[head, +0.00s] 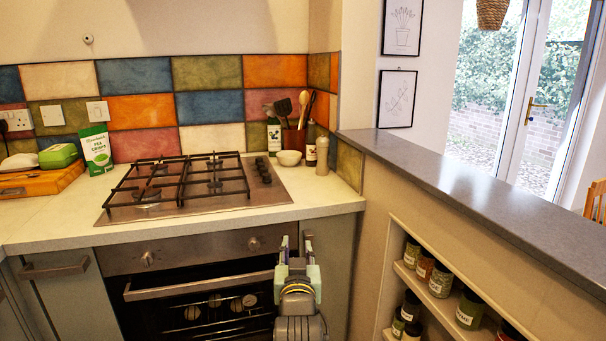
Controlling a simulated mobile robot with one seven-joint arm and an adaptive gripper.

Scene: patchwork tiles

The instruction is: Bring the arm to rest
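My gripper (296,245) shows at the lower middle of the head view, in front of the right end of the oven front. Its two pale green fingers point up and away from me and stand apart. Nothing shows between them, so it is open and empty. It overlaps the right end of the oven handle (200,285) in the picture; I cannot tell whether they touch. The dark oven (212,312) below the handle shows round shapes behind its front. I cannot tell whether its door is fully closed.
A gas hob (210,201) lies in the pale worktop (50,228) above the oven. At right, a half wall with a grey ledge (470,195) holds shelves of spice jars (440,281).

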